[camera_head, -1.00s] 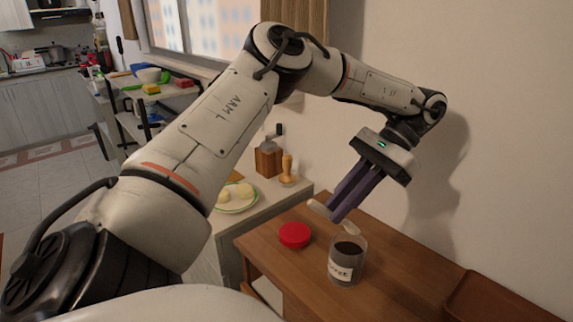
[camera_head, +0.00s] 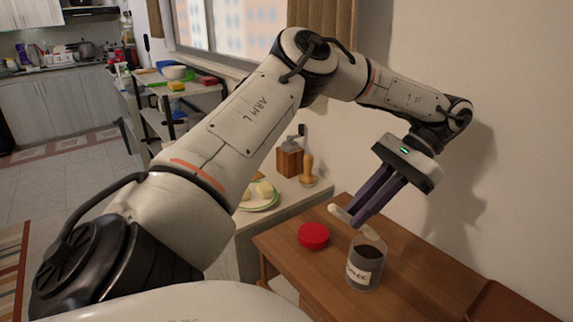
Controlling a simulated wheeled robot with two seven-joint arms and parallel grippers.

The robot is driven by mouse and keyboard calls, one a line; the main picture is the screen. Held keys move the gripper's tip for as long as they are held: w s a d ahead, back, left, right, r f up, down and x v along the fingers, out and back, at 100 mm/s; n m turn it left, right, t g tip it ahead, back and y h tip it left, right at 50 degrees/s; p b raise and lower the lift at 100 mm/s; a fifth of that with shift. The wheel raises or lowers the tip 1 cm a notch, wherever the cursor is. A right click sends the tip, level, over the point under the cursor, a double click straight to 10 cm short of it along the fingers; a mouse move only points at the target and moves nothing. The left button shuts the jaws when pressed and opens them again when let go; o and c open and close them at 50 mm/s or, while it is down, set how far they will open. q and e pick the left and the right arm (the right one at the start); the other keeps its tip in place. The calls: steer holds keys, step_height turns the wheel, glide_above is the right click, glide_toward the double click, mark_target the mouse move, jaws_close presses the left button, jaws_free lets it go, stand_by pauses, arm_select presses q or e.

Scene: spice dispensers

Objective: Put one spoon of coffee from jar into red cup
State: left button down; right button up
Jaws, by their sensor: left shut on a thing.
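A clear jar (camera_head: 365,273) with dark coffee inside and a white label stands upright on the brown wooden table (camera_head: 425,292). My left gripper (camera_head: 358,217) is above the jar, slightly to its left in the picture. It is shut on a pale spoon (camera_head: 370,232), whose ends show on both sides of the fingers. One end of the spoon is over the jar's mouth; I cannot tell whether it holds coffee. My right gripper is not in view.
A wall stands close behind and right of my left arm. A lower counter on the left holds a plate (camera_head: 259,197) with pale food, a wooden grinder (camera_head: 290,160) and a wooden tamper-like piece (camera_head: 307,174). A brown tray-like edge (camera_head: 500,301) is at lower right.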

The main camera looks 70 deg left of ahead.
arm_select(q)
steer(key=shift+f+b, duration=0.55)
steer(key=shift+f, duration=2.1)
steer(key=shift+r, duration=0.1)
